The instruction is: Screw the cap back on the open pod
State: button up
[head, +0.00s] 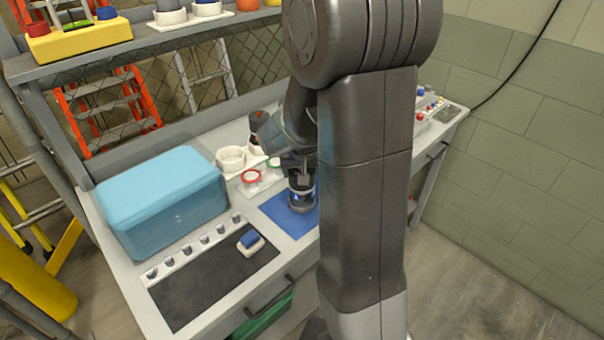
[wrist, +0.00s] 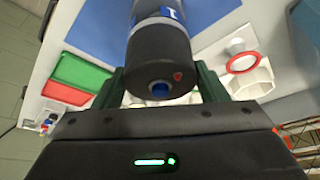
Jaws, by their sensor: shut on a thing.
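A dark cylindrical pod (head: 302,196) with a pale band stands at the blue mat (head: 279,217). I cannot tell whether the dark end is a separate cap or part of the pod. The pod's far end is out of the wrist view.
A blue box (head: 160,200) stands on the bench left of the mat. White containers with a red ring (head: 251,177) and a green ring (head: 274,163) are behind the mat. A dark pad (head: 205,285) lies front left.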

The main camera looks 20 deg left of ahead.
jog(key=shift+f+m+t+h+b, duration=0.15)
jog(key=shift+m+h+b, duration=0.2)
jog(key=shift+m+b, duration=0.75)
jog(key=shift+m+t+h+b, duration=0.15)
jog(key=shift+m+h+b, duration=0.4)
jog(key=shift+b, duration=0.85)
jog(key=shift+m+h+b, duration=0.4)
jog(key=shift+m+b, duration=0.85)
jog(key=shift+m, duration=0.4)
jog(key=m+h+b, duration=0.1)
jog(key=m, duration=0.2)
jog(key=shift+m, duration=0.3)
jog(key=m+g+h, duration=0.1)
jog(key=m, duration=0.2)
jog(key=shift+m+h+b, duration=0.3)
jog(key=shift+m, duration=0.1)
jog(key=o, duration=1)
